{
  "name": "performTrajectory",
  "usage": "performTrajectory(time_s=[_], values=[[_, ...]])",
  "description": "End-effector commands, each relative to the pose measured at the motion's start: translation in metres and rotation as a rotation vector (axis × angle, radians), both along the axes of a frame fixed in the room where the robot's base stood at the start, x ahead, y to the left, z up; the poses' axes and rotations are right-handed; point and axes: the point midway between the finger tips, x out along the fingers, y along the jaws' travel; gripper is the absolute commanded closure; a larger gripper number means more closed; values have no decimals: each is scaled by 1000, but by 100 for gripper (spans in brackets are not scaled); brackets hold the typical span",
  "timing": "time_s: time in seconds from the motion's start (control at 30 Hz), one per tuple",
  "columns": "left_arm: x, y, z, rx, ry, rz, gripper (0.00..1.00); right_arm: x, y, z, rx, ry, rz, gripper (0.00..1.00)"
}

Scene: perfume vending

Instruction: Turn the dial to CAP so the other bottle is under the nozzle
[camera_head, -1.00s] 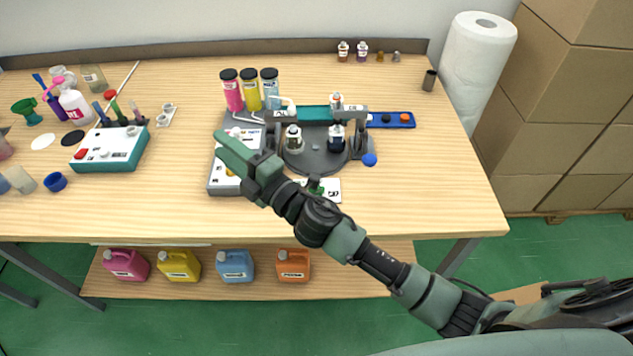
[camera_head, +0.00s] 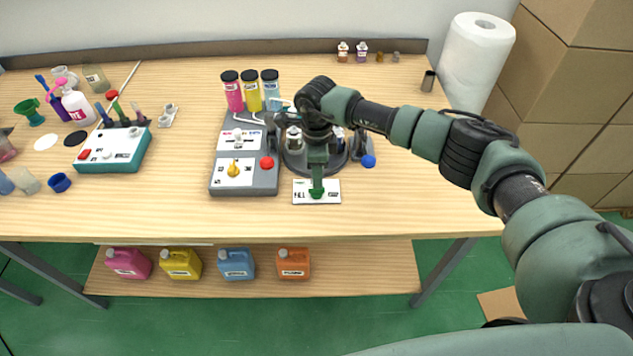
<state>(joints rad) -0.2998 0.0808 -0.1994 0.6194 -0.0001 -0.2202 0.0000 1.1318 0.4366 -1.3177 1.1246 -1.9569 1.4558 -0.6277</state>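The dial (camera_head: 316,193) is a green knob on a white plate (camera_head: 301,198) at the front of the machine. Lettering shows on either side of the knob, too small to read surely. My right gripper (camera_head: 317,178) points down over the dial, at or just above it. Its fingers overlap the knob, so I cannot tell whether they grip it. Behind it, a clear bottle (camera_head: 293,139) stands on a dark round turntable (camera_head: 296,166). The second, dark bottle is mostly hidden by my wrist, as is the nozzle area. My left gripper is out of view.
A grey control box (camera_head: 262,185) with a yellow knob (camera_head: 233,169) and a red button (camera_head: 266,162) stands left of the dial. Pink, yellow and blue bottles stand behind it. A blue ball-shaped knob (camera_head: 368,161) is to the right. The table's front right is clear.

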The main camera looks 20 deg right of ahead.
Motion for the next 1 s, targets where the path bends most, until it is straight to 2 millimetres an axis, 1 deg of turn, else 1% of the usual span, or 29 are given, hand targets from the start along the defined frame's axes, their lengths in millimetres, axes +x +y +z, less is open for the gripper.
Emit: performTrajectory(time_s=[0.03, 0.1, 0.2, 0.3, 0.4, 0.63, 0.67, 0.7, 0.77, 0.8, 1.0], values=[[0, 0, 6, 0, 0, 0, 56, -1, 1, -7, 2, 5, -1, 66], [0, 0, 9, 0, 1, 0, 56, -1, 1, -19, 2, 4, -1, 66], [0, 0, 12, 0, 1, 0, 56, 0, 2, -33, 4, 2, 0, 66], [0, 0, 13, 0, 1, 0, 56, 0, 2, -43, 5, 2, -1, 66], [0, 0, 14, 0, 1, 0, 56, 0, 2, -48, 4, 0, 0, 66], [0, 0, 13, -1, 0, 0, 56, 0, 2, -49, 5, -1, 1, 66], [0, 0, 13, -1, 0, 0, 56, 0, 2, -49, 5, 0, 1, 69], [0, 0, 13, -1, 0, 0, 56, 0, 2, -49, 5, 0, 1, 80], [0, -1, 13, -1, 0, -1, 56, 0, 2, -49, 5, 0, 1, 97], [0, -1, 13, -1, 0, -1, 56, 0, 2, -49, 5, 0, 1, 100], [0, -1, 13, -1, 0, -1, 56, 0, 2, -49, 6, -2, -2, 100]])
